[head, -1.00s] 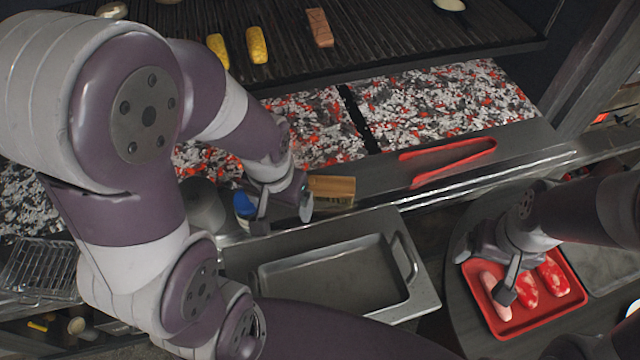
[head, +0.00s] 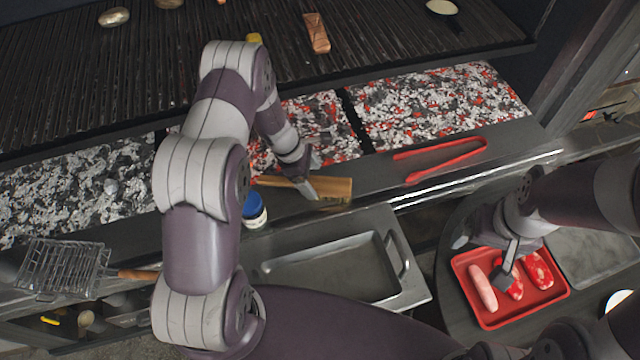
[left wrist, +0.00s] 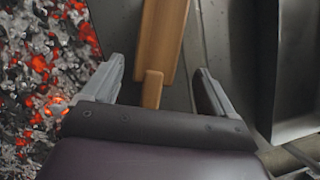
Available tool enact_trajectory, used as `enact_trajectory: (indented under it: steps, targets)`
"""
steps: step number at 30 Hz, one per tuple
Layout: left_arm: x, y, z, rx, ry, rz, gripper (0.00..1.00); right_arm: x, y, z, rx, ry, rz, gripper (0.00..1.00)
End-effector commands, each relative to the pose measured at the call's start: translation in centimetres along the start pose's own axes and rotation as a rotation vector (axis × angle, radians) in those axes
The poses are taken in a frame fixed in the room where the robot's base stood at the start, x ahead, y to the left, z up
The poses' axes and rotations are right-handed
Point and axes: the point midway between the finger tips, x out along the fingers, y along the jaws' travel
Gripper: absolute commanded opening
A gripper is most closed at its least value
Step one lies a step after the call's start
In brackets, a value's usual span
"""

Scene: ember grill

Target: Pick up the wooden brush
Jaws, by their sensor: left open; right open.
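The wooden brush (head: 336,188) lies on the metal ledge in front of the coals, its wide block to the right and its thin handle to the left. My left gripper (head: 308,190) is open above the brush, near where handle and block meet. In the left wrist view the brush (left wrist: 161,40) runs between the two open fingers of my left gripper (left wrist: 155,88); I cannot tell whether they touch it. My right gripper (head: 507,264) is open over the red tray (head: 489,319) of meat.
Red tongs (head: 440,160) lie on the ledge right of the brush. A blue-capped jar (head: 255,212) stands left of it. A metal pan (head: 325,270) is in front. Glowing coals (head: 430,105) lie behind, under the grill grate (head: 380,30). A wire basket (head: 62,268) is at left.

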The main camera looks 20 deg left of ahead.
Motion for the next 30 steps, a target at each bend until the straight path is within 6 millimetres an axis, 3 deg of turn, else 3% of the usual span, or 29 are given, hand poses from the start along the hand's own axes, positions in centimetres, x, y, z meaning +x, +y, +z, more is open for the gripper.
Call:
enact_trajectory:
  steps: [6, 10, 17, 18, 24, 26, 30]
  targets:
    - [2.9, 0.4, 0.4, 0.002, 0.001, -0.002, 0.87, -2.0, 0.0, -0.2, 0.0, 0.0, 0.0, 0.87]
    - [5.1, 0.5, 0.3, 0.002, 0.001, 0.0, 0.87, -2.3, 0.0, -0.3, 0.0, 0.0, 0.0, 0.87]
    - [5.7, 0.6, 0.2, 0.003, 0.001, 0.002, 0.87, -2.2, 0.0, -0.3, 0.0, 0.0, 0.0, 0.87]
    - [5.7, 0.6, 0.2, 0.003, 0.001, 0.002, 0.84, -2.2, 0.0, -0.3, 0.0, 0.0, 0.0, 0.87]
    - [5.6, 0.6, 0.2, 0.003, 0.001, 0.002, 0.24, -2.2, 0.0, -0.3, 0.0, 0.0, 0.0, 0.87]
    - [5.6, 0.6, 0.2, 0.004, 0.001, 0.003, 0.18, -2.2, 0.0, -0.3, 0.0, 0.0, 0.0, 0.87]
    - [5.6, 0.6, 0.2, 0.004, 0.001, 0.002, 0.18, -2.2, 0.0, -0.3, 0.0, 0.0, 0.0, 0.87]
